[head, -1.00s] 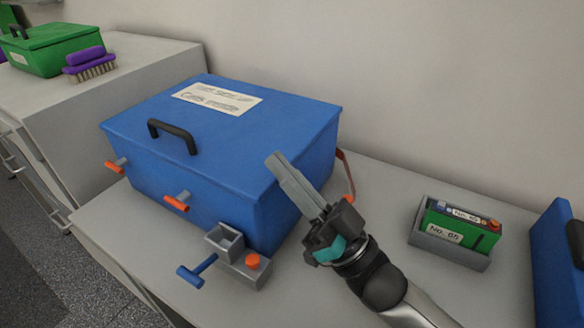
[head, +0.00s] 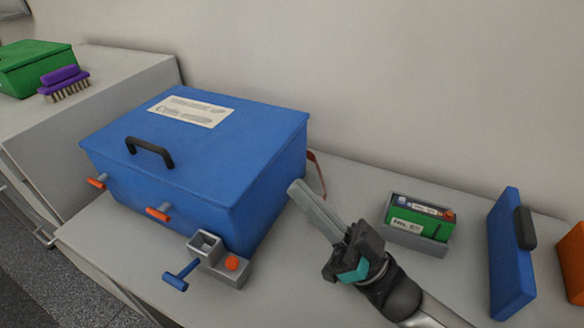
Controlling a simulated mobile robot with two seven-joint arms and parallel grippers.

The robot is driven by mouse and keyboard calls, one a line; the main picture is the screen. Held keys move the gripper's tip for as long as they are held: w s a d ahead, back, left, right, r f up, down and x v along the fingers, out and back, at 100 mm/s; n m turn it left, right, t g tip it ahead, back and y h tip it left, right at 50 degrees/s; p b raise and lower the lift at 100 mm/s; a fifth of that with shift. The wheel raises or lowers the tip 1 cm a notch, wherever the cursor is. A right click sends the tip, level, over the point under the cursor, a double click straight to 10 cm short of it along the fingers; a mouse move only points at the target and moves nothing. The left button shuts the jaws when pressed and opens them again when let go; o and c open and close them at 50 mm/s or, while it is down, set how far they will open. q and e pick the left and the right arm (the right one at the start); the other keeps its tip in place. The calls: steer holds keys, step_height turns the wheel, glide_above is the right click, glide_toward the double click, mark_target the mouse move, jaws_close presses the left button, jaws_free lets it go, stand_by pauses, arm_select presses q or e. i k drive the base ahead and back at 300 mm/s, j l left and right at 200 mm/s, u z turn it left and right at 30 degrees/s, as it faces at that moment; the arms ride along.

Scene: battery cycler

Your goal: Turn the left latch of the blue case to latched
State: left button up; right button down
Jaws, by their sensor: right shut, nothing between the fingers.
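The blue case (head: 185,158) stands on the grey bench with its lid down and a black handle (head: 150,152) on top. Its left latch (head: 97,182) is an orange lever on the front face near the left edge. A second orange latch (head: 158,213) sits further right on the same face. Both levers lie roughly sideways; I cannot tell their exact lock state. My right gripper (head: 300,191) is shut and empty, just right of the case's right side and far from the left latch. My left gripper is not in view.
A grey fixture (head: 232,274) with a blue T-handle (head: 180,276) and an orange knob stands before the case's front right corner. A grey tray (head: 412,239) holds a green battery (head: 418,220). A blue panel (head: 512,255) with a black handle stands right. A purple brush (head: 64,82) lies back left.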

mark_target(100, 182)
steer(key=k, duration=1.5)
